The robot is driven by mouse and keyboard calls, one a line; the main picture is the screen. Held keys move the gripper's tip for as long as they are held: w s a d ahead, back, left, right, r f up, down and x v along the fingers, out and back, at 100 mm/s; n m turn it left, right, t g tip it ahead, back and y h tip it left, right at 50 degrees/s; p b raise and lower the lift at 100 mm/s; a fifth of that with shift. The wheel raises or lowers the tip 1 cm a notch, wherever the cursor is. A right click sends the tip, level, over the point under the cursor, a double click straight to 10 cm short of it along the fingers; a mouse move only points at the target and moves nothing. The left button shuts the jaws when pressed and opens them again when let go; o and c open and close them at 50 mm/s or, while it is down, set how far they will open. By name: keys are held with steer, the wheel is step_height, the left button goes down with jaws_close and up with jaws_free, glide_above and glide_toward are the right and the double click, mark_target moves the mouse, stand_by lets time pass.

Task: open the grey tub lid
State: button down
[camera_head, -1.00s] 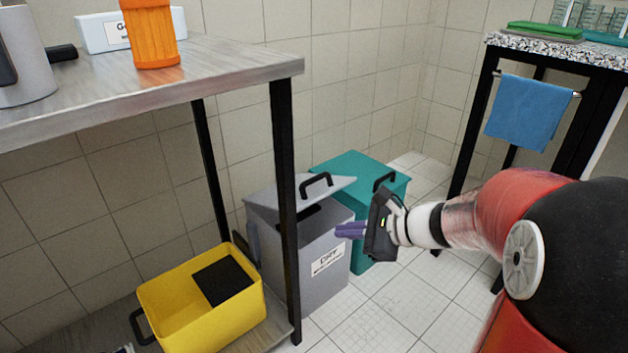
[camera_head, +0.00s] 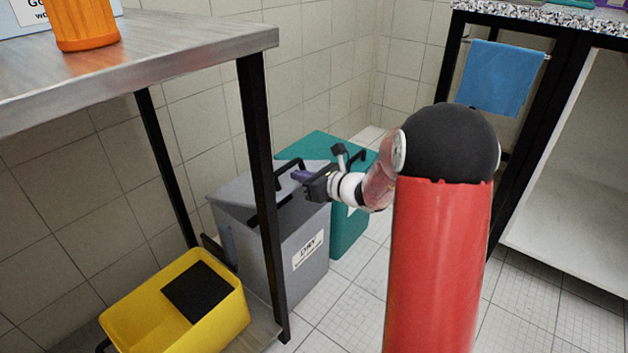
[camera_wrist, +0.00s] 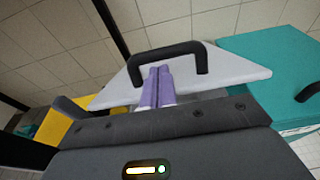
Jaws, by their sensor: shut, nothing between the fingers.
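The grey tub (camera_head: 285,245) stands on the floor behind the table leg, with a white label on its front. The lid has a black loop handle (camera_wrist: 167,47), and the lid also shows in the wrist view (camera_wrist: 235,68). My gripper (camera_head: 299,175) is at the lid's right side, close to the handle. Its purple fingers (camera_wrist: 156,72) are together and empty, with the tips overlapping the handle's opening in the wrist view. I cannot tell whether they touch the lid.
A teal tub (camera_head: 348,220) stands right behind the grey one. A yellow tub (camera_head: 190,320) sits on the low shelf at left. The black table leg (camera_head: 262,190) partly blocks the grey tub. Tiled floor (camera_head: 345,315) is clear at right.

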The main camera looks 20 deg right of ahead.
steer(key=shift+x, duration=0.9)
